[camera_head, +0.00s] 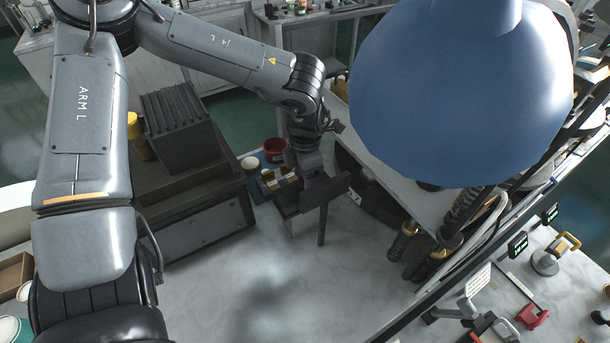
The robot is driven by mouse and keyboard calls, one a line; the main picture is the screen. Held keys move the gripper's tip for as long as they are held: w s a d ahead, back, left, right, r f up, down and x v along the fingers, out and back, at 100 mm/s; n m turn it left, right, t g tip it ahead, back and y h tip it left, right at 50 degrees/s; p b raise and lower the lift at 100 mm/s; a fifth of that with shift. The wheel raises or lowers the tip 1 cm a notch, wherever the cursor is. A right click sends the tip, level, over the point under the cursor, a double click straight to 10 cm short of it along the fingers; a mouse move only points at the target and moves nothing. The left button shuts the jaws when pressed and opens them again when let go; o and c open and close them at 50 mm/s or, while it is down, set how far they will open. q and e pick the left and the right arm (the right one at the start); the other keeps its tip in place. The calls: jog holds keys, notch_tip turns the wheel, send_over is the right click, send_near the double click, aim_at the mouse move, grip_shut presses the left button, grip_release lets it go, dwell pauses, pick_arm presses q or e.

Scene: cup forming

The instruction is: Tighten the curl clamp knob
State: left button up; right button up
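I cannot make out the curl clamp knob with certainty. Black ribbed parts with brass-coloured bands (403,241) stand by the machine frame right of centre, and I cannot tell whether one of them is the knob. My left arm reaches in from the left and bends down at the centre. My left gripper (322,218) points down beside a small grey block, close above or at the bench. Its finger spacing is not clear, and I see nothing held. My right gripper is not in view.
A large blue dome (460,95) hides much of the upper right. A dark ribbed box (180,128) stands left of the gripper. A red tub (275,149) and a blue tray (257,190) are behind it. The grey bench top (270,295) in front is clear.

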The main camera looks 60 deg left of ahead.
pick_arm(q)
notch_tip(320, 180, up, 11)
dwell(0.8)
jog(key=shift+f, duration=0.1)
